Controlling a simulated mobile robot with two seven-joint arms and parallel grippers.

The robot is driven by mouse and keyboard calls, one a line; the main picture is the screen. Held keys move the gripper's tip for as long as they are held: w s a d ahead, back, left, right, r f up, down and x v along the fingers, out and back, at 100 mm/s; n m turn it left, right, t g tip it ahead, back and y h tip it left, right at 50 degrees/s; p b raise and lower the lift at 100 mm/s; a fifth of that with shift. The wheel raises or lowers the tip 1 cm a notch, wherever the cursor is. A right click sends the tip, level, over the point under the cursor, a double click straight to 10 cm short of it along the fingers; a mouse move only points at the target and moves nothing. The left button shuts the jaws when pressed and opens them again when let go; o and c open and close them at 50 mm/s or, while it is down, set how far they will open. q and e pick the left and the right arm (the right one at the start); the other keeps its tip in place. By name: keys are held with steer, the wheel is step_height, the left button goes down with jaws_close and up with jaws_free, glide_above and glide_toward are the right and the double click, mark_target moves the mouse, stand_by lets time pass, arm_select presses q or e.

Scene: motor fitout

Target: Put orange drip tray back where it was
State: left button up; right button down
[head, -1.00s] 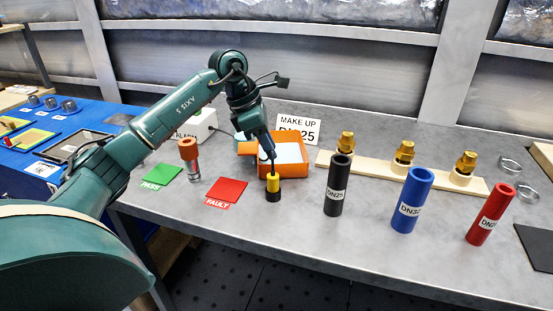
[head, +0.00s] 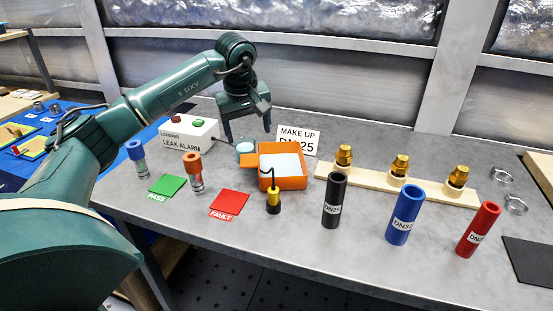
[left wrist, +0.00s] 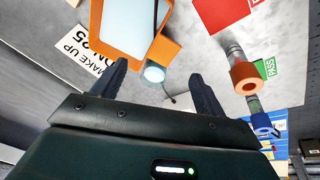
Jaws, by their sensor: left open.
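The orange drip tray (head: 291,184) stands on the grey bench in front of the MAKE UP DN25 sign (head: 298,139). It is a square box with a pale blue-white inside and an orange tab on its left. It also shows at the top of the left wrist view (left wrist: 164,48). My left gripper (head: 247,132) is open and empty, pointing down behind and left of the tray, apart from it. A small pale round cup (head: 245,147) lies near its fingertips, beside the tray's tab. My right gripper is out of view.
A yellow-and-black probe (head: 273,201) with a curved dark lead stands before the tray. The leak alarm box (head: 186,133), orange-capped vial (head: 194,172), green PASS (head: 167,185) and red FAULT (head: 229,203) cards are left. DN tubes (head: 405,215) and a fittings board (head: 375,187) are right.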

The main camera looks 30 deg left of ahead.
mark_target(249, 160)
arm_select(q)
steer(key=f+m, duration=0.1)
steer(key=f, duration=0.1)
steer(key=w+a+f+m, duration=0.1)
steer(key=f, duration=0.1)
steer(key=w+a+f+m+y, duration=0.1)
steer(key=f, duration=0.2)
steer(key=shift+a, duration=0.25)
steer(key=shift+s+d+p+x, duration=0.1)
steer(key=shift+d+p+x, duration=0.15)
steer(key=shift+x, duration=1.15)
steer(key=shift+s+d+p+x, duration=0.1)
steer(key=shift+p+x, duration=0.1)
steer(key=shift+x, duration=1.15)
steer(key=shift+f, duration=0.1)
steer(key=shift+c, duration=0.2)
